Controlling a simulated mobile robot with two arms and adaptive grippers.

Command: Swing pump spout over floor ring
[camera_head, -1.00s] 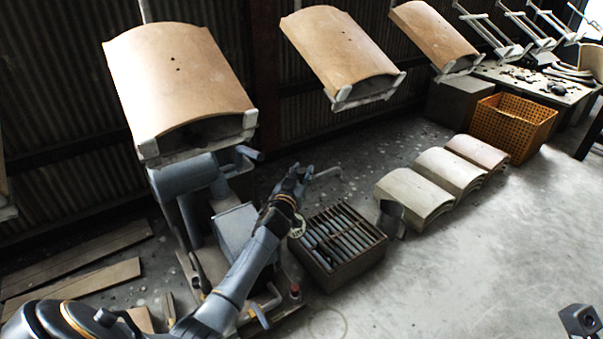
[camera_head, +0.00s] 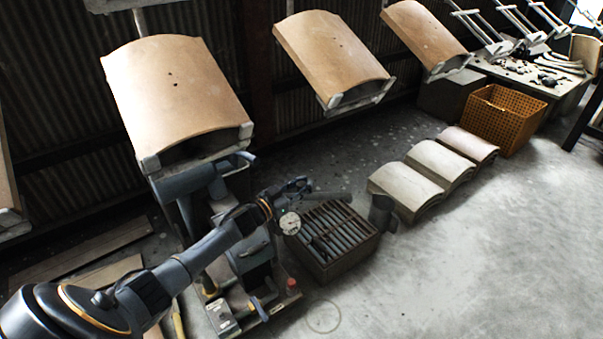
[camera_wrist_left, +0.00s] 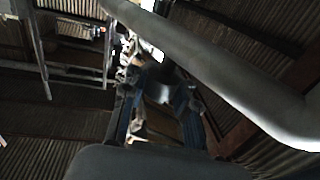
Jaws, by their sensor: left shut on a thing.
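My left gripper (camera_head: 300,187) is shut on the pump spout (camera_head: 332,197), a grey pipe that points right over the slatted crate. In the left wrist view the spout (camera_wrist_left: 215,75) looks like a thick pale grey pipe crossing diagonally, and the gripper fingers (camera_wrist_left: 158,105) show dark below it. The grip hides part of the spout. The pump (camera_head: 250,255) is a grey machine behind and below my left arm. The floor ring (camera_head: 323,316) is a faint circle on the concrete, in front of the crate and apart from the spout. My right gripper is not in view.
The slatted crate (camera_head: 355,255) stands right of the pump, with a dark cylinder (camera_head: 382,213) beside it. Curved tiles (camera_head: 405,190) lie on the floor further right. Tiles (camera_head: 175,95) hang from the conveyor above. Open floor (camera_head: 470,275) lies at the front right.

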